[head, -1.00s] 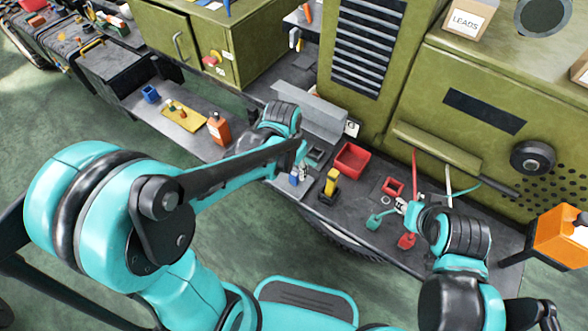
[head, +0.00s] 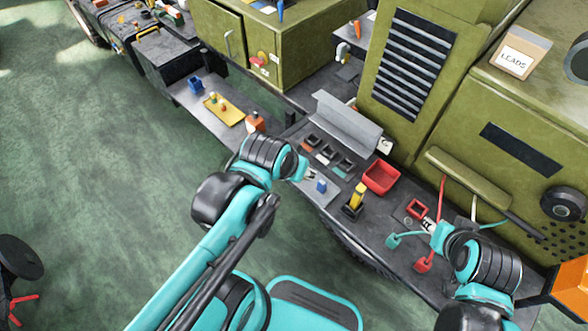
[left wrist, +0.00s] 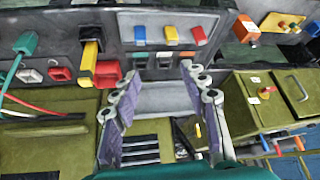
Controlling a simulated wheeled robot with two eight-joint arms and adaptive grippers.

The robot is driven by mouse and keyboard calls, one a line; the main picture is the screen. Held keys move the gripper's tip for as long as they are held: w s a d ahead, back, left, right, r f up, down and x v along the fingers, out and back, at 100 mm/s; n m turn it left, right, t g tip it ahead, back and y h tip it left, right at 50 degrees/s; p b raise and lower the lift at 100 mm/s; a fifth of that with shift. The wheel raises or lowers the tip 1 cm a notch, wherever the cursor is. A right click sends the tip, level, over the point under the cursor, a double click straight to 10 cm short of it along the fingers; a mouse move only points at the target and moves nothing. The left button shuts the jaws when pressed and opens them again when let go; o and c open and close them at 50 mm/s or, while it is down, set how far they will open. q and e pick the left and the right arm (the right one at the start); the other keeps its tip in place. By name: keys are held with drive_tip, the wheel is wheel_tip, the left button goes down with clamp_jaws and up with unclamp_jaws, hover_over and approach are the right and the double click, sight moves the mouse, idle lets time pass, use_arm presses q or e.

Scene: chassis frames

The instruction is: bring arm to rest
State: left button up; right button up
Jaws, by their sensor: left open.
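My left gripper (head: 304,174) is over the front left of the dark bench shelf, beside a blue block (head: 322,187) on a grey pad. In the left wrist view the left gripper (left wrist: 161,72) has its two fingers spread with nothing between them. Beyond them, a blue block (left wrist: 141,35), a yellow-orange block (left wrist: 171,36) and a red block (left wrist: 197,34) lie in a row on the pad. My right gripper (head: 430,227) is at the shelf's right part, near a teal clip (head: 394,241) and a red clip (head: 424,264); its fingers are too small to read.
A red tray (head: 381,179) and a yellow-handled tool in a black stand (head: 354,202) are right of my left gripper. A grey angled plate (head: 346,122) stands behind. An orange bottle (head: 255,123) and yellow tray (head: 222,114) are at left. Open green floor (head: 100,170) lies left.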

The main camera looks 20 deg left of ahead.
use_arm(q)
drive_tip(key=shift+s+a+n+t, duration=0.4)
drive_tip(key=shift+s+t, duration=0.2)
drive_tip(key=shift+s, duration=0.1)
drive_tip(key=shift+c, duration=0.3)
idle(0.7)
